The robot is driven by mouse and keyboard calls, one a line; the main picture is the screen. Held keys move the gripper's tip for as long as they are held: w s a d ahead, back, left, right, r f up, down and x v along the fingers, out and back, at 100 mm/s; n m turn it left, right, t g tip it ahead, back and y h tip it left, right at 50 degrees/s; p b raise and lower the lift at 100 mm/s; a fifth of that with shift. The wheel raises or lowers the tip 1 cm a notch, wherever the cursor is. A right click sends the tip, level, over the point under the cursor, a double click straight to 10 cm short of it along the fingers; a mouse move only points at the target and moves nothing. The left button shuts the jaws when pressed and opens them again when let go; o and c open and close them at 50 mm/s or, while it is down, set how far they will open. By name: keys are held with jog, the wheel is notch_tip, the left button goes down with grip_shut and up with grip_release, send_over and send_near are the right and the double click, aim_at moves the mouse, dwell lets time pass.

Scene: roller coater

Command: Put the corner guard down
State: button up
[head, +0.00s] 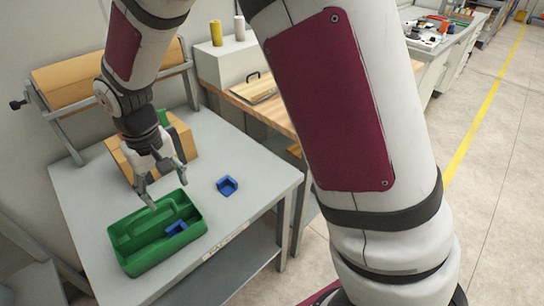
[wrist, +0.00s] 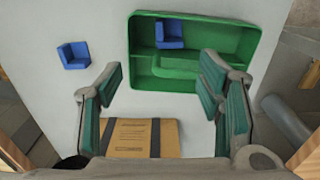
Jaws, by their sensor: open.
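Two blue corner guards are in view. One (head: 228,186) stands on the grey table right of the green tote and shows at upper left in the wrist view (wrist: 73,56). The other (head: 176,229) is inside the green tote (head: 136,266), in its right-front compartment in the head view; the wrist view shows it (wrist: 170,35) at the tote's (wrist: 258,42) upper wall. My gripper (head: 167,194) is open and empty above the table, near the tote's back edge. In the wrist view its fingers (wrist: 160,70) are spread wide with nothing between them.
A cardboard box (head: 181,141) sits on the table (head: 262,172) behind my gripper, and shows low in the wrist view (wrist: 130,137). A brown roll (head: 82,78) on a stand is behind. A wooden-topped bench (head: 270,112) adjoins at right.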

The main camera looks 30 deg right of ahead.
jog(key=s+d+r+m+t, duration=0.1)
jog(key=s+d+r, duration=0.3)
jog(key=d+r, duration=0.35)
jog(key=s+d+r+m+t, duration=0.1)
jog(key=s+d+r, duration=0.45)
jog(key=r, duration=0.25)
jog(key=s+d+r+t, duration=0.1)
jog(key=s+d, duration=0.2)
jog(key=s, duration=0.3)
jog(key=s+d+r+m+t, duration=0.1)
jog(key=s+d, duration=0.2)
jog(key=s, duration=0.3)
jog(key=shift+d+r+t, duration=0.2)
jog(key=shift+r+t, duration=0.1)
jog(key=shift+r, duration=0.05)
